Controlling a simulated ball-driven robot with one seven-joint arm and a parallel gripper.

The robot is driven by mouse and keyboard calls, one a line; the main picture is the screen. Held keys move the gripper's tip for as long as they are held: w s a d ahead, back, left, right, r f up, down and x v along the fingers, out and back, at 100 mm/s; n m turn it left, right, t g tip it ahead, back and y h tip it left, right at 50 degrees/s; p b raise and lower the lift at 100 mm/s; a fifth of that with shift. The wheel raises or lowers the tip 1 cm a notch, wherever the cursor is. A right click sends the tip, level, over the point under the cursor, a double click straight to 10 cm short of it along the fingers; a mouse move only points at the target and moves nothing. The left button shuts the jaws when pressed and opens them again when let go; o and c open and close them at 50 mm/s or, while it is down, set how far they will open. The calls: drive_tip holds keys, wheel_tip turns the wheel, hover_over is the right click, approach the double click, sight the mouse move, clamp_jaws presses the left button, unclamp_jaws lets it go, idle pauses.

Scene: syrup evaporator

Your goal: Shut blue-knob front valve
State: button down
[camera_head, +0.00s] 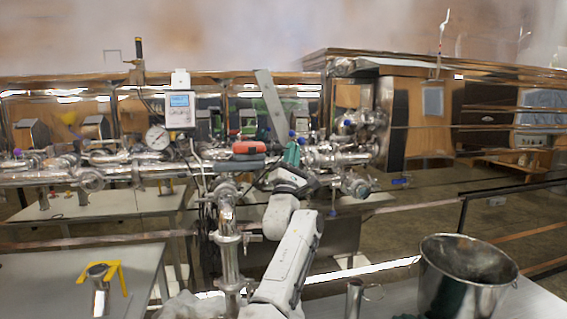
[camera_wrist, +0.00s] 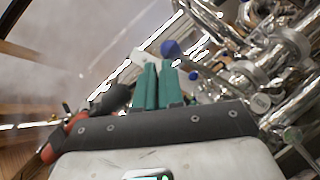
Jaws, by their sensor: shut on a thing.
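My gripper (camera_head: 292,153) has green fingers, raised among the steel pipes in the middle of the head view. In the wrist view its fingers (camera_wrist: 158,88) are close together, shut on the blue-knob valve's handle; the grip itself is mostly hidden. The blue knob (camera_wrist: 170,48) shows just beyond the fingertips, slightly to the right. In the head view a small blue knob (camera_head: 292,133) shows right above the fingers. A pale flat bar (camera_wrist: 145,58) lies behind the fingertips in the wrist view.
Steel pipes (camera_wrist: 290,50) crowd the right of the wrist view. A gauge (camera_head: 157,137) and a white controller (camera_head: 180,110) are farther left. A steel bucket (camera_head: 436,290) stands at lower right.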

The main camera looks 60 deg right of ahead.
drive_tip(key=m+g+p, duration=0.1)
drive_tip(key=m, duration=0.1)
drive_tip(key=s+d+r+m+g, duration=0.1)
drive_tip(key=m+g, duration=0.1)
drive_tip(key=s+r+m+g+p, duration=0.1)
drive_tip(key=m, duration=0.2)
drive_tip(key=shift+d+r+y+p, duration=0.15)
drive_tip(key=shift+y+p, duration=0.15)
drive_tip(key=shift+y, duration=0.1)
drive_tip(key=shift+s+d, duration=0.2)
drive_tip(key=shift+d, duration=0.05)
drive_tip(key=shift+s+r, duration=0.1)
drive_tip(key=shift+s, duration=0.05)
drive_tip(key=b, duration=0.4)
approach(303, 144)
drive_tip(key=a, duration=0.2)
drive_tip(key=shift+s+f+g, duration=0.3)
drive_tip(key=shift+s, duration=0.15)
